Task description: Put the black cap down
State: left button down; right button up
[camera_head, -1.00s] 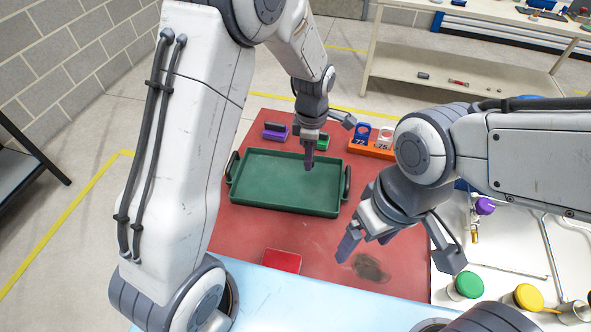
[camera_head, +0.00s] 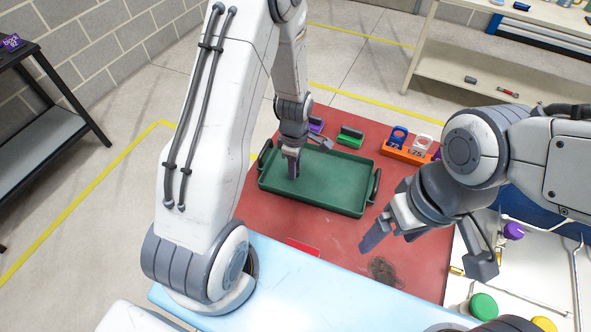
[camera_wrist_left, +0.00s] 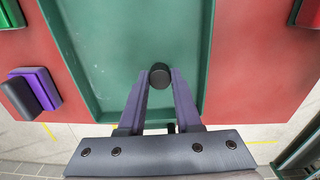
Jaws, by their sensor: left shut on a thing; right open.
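The black cap (camera_wrist_left: 159,75) is small and round and sits between the fingertips of my left gripper (camera_wrist_left: 159,83) in the left wrist view. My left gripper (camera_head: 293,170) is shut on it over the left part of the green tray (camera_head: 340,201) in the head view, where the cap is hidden. I cannot tell whether the cap touches the tray floor. My right gripper (camera_head: 425,247) is open and empty, above the red mat (camera_head: 333,239) to the right of the tray.
Purple (camera_head: 316,126) and green (camera_head: 350,137) blocks stand behind the tray. An orange holder (camera_head: 407,153) with blue and white tags stands at the back right. A white panel with coloured knobs (camera_head: 484,305) is at the right. Much of the tray floor is empty.

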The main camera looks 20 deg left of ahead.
pick_arm(q)
notch_tip(320, 180, down, 2)
jog(key=shift+f, duration=0.2)
jog(key=shift+f, duration=0.1)
jog(key=shift+f, duration=0.15)
jog(key=c, duration=0.6)
grip_release()
jog(key=shift+r, duration=0.2)
